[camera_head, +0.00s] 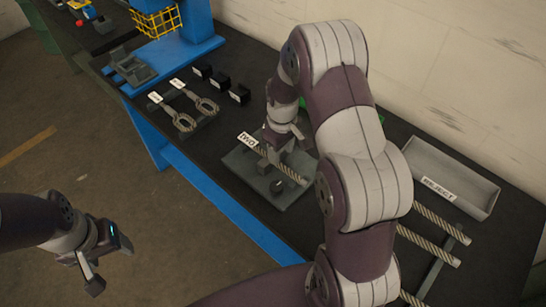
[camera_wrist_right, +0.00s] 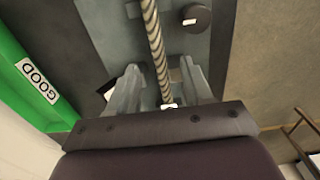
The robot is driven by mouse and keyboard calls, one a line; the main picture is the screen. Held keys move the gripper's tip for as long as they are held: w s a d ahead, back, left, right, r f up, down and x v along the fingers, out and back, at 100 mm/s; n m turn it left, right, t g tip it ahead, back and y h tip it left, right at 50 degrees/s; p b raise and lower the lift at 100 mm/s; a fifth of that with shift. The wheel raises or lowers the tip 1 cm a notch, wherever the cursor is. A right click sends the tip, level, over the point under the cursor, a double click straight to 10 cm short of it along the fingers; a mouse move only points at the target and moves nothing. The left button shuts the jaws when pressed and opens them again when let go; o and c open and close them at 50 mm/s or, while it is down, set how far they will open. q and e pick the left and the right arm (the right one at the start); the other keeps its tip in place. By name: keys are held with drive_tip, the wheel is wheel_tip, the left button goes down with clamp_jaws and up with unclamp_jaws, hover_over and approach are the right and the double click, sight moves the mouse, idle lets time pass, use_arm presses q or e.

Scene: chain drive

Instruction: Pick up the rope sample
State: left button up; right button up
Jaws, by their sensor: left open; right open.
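A twisted rope sample (camera_head: 291,176) lies on a grey plate (camera_head: 240,165) with a small white label at its upper left end. In the right wrist view the rope (camera_wrist_right: 154,40) runs down from the top edge between the fingers of my right gripper (camera_wrist_right: 162,88). This gripper (camera_head: 277,148) is open, with one finger on each side of the rope. I cannot tell whether the fingers touch it. My left gripper (camera_head: 89,273) is open and empty, away from the bench over the floor. My right arm hides part of the bench.
A dark knob (camera_wrist_right: 193,18) stands beside the rope. A green GOOD bin (camera_wrist_right: 35,85) is behind my right arm. A grey REJECT tray (camera_head: 455,195) and several other ropes (camera_head: 440,222) lie right. Metal eye fittings (camera_head: 181,117) and black blocks (camera_head: 220,81) lie left.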

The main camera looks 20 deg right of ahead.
sight(281, 164)
drive_tip(key=f+p, duration=0.2)
drive_tip(key=f, duration=0.3)
drive_tip(key=shift+w+f, duration=0.15)
drive_tip(key=shift+w, duration=0.05)
drive_tip(key=shift+f, duration=0.25)
drive_tip(key=shift+s+d, duration=0.1)
drive_tip(key=shift+d, duration=0.05)
clamp_jaws()
drive_tip(key=shift+r, duration=0.1)
